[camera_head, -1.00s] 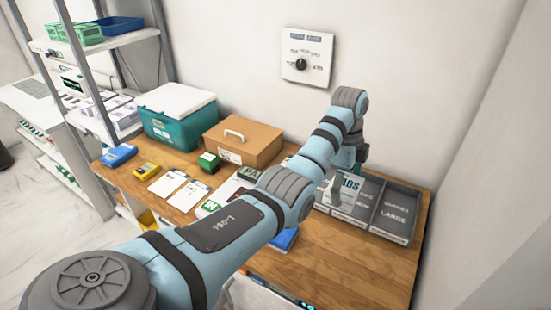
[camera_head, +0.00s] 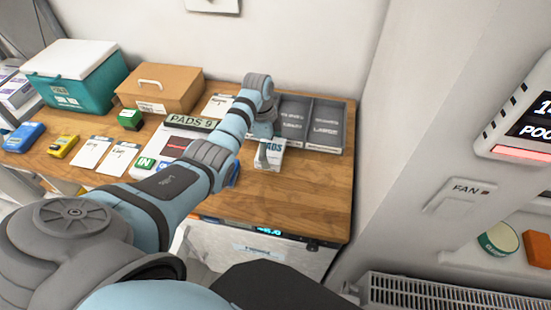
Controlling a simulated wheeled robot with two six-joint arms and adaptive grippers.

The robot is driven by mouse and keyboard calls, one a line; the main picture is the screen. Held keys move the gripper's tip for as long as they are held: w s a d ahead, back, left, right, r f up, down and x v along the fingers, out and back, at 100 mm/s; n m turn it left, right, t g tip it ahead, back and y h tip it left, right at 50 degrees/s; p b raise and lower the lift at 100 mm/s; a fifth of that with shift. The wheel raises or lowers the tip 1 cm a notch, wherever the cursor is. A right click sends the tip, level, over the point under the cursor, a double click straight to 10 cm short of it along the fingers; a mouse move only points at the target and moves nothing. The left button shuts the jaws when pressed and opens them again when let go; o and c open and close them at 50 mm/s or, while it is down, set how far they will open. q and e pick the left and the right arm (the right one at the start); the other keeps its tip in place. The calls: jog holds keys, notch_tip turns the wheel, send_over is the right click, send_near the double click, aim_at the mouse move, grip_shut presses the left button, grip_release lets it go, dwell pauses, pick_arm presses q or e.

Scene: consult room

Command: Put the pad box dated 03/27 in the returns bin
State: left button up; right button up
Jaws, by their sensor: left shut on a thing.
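A white pad box (camera_head: 271,157) with "PADS" in dark letters is in my left gripper (camera_head: 264,148), at the front left of the grey divided tray. The gripper is shut on the box, and my arm and fingers cover part of it. Its date is too small to read, and I cannot tell whether it touches the table. The grey tray (camera_head: 345,130) has compartments, one marked "LARGE"; its left part is behind my arm. I see nothing clearly marked as the returns bin. My right gripper is not in view.
A brown case (camera_head: 160,88) and a teal cooler (camera_head: 75,75) stand behind. The wooden table (camera_head: 310,190) is clear at front right. A wall bounds the right side.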

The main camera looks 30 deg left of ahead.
aim_at(271, 158)
pick_arm(q)
notch_tip(271, 158, down, 5)
jog(key=b, duration=0.3)
jog(key=shift+r+b, duration=0.1)
jog(key=shift+b, duration=0.25)
jog(key=shift+c, duration=0.5)
jog(key=shift+d+r, duration=0.1)
jog(key=shift+r, duration=0.15)
jog(key=shift+f, duration=0.1)
jog(key=o, duration=0.8)
jog(key=shift+f, duration=0.1)
jog(key=shift+c, duration=0.2)
jog(key=shift+o, duration=1)
